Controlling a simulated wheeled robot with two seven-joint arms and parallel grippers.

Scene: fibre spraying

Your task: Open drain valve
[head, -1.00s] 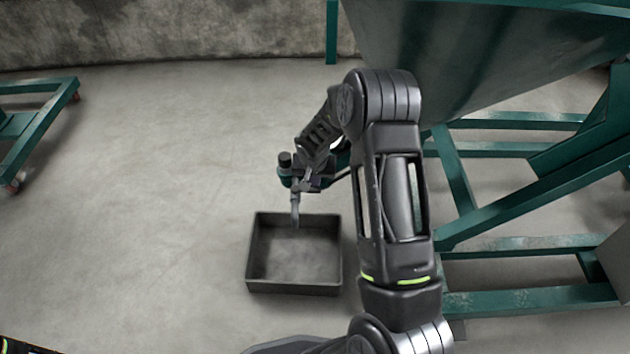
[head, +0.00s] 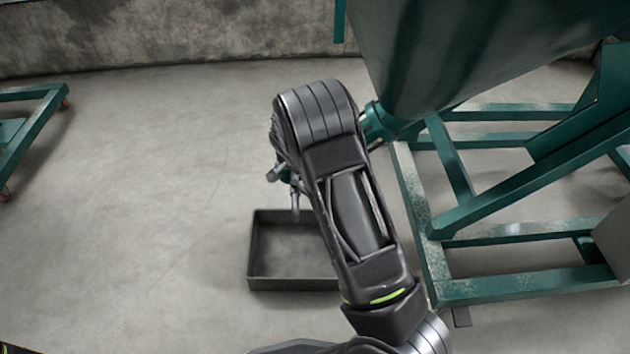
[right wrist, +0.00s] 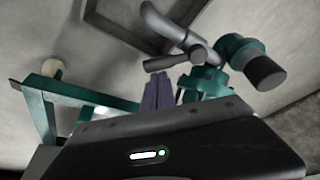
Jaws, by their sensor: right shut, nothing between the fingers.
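The drain valve (right wrist: 205,84) shows in the right wrist view as a green body with a grey bar handle (right wrist: 178,58), a dark round end piece and a bent grey spout (right wrist: 165,24). In the head view my right arm hides most of the valve; the spout (head: 295,204) shows above a dark square tray (head: 262,280). My right gripper (right wrist: 158,80) is shut and empty, its purplish fingers just below the handle in the picture. I cannot tell whether they touch it. My left gripper is not in view.
A large green tank (head: 440,50) on a green frame (head: 520,285) stands at the right. A green wheeled frame (head: 35,135) is at the left edge. A concrete wall (head: 170,35) runs along the back. The floor left of the tray is clear.

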